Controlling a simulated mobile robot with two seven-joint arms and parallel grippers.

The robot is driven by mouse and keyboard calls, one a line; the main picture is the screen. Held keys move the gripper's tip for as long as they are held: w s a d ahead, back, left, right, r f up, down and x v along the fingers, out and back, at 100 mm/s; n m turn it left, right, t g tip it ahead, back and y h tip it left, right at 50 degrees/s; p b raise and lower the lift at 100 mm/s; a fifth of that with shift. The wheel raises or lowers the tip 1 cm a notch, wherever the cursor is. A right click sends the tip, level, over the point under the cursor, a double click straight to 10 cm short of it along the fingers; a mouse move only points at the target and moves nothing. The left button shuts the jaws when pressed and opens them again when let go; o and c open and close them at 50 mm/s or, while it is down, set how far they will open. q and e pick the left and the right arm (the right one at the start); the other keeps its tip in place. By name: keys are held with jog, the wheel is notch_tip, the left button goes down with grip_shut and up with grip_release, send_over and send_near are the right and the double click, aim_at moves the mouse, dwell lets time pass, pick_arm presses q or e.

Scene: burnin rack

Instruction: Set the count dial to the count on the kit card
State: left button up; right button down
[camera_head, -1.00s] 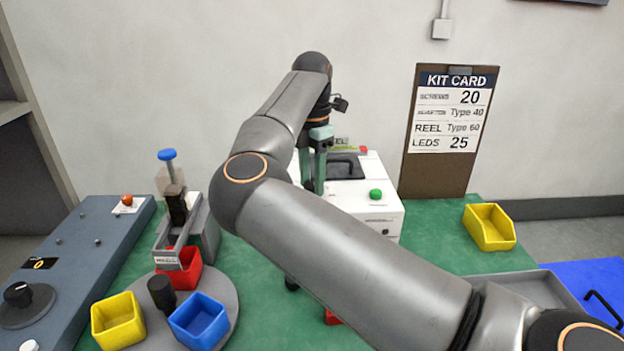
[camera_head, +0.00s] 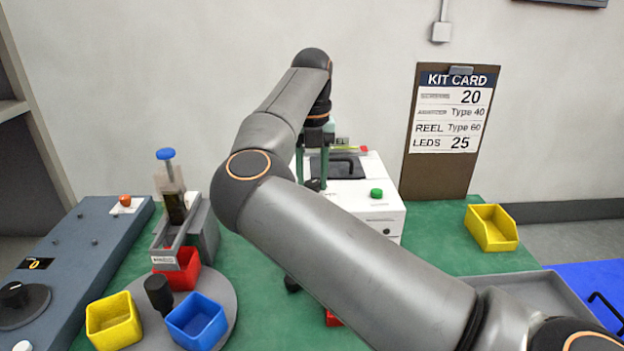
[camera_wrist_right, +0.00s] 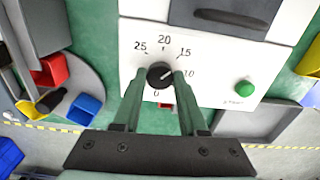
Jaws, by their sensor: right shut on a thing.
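The count dial (camera_wrist_right: 158,77) is a black knob on the white front of a machine, seen in the right wrist view. Numbers 0, 10, 15, 20 and 25 ring it. A pale pointer line on the knob seems to point right, near 10. My right gripper (camera_wrist_right: 161,80) has its green fingers on both sides of the knob and is shut on it.
The white machine (camera_head: 377,215) has a green button (camera_head: 376,193). A turntable (camera_head: 225,321) at left carries yellow, blue and red bins. A yellow bin (camera_head: 490,230) and a grey tray (camera_head: 540,290) are at right. Green table is clear between machine and yellow bin.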

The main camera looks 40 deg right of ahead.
jog(key=n+b, duration=0.1)
jog(key=n, duration=0.3)
jog(key=shift+n, duration=0.3)
jog(key=n, duration=0.2)
jog(key=shift+n, duration=0.4)
jog(key=shift+n+b, duration=0.35)
jog(key=shift+n, duration=0.15)
jog(key=shift+r, duration=0.1)
jog(key=shift+c, duration=2.2)
grip_release()
